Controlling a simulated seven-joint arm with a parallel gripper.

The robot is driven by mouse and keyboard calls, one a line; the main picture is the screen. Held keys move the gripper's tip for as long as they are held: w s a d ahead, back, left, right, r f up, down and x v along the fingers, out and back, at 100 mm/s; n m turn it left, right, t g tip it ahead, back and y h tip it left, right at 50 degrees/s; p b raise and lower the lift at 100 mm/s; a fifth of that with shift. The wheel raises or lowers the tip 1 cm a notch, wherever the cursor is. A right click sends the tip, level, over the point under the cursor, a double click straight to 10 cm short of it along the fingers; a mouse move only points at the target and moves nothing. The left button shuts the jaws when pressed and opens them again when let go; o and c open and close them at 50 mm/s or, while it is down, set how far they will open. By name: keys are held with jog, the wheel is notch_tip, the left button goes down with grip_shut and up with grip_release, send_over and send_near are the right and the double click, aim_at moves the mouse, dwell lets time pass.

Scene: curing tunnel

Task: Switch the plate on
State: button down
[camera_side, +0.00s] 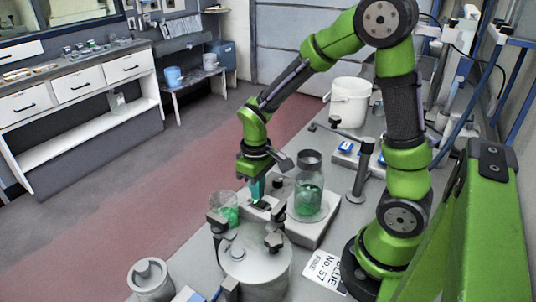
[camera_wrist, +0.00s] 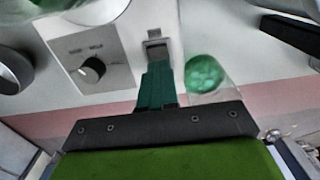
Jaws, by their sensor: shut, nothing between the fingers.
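To the right of the knob is a small switch (camera_wrist: 155,47) in a pale frame. My gripper (camera_side: 257,192) is over the plate's front, pointing down, with its teal fingers shut and empty. In the wrist view the fingertips (camera_wrist: 157,66) are right by the switch and partly cover it; I cannot tell if they touch it.
A glass beaker with green contents (camera_side: 228,214) stands left of my gripper. A grey cylinder (camera_side: 256,272) with clamps is in front. A post stand (camera_side: 360,175) and white bucket (camera_side: 350,103) are farther back.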

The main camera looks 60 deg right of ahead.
notch_tip(320, 180, up, 12)
jog(key=s+a+r+m+t+y, duration=0.2)
jog(key=s+a+r+m+t, duration=0.2)
jog(key=s+t, duration=0.3)
jog(key=shift+s+a+r, duration=0.3)
jog(key=shift+s+r, duration=0.45)
jog(key=shift+r, duration=0.1)
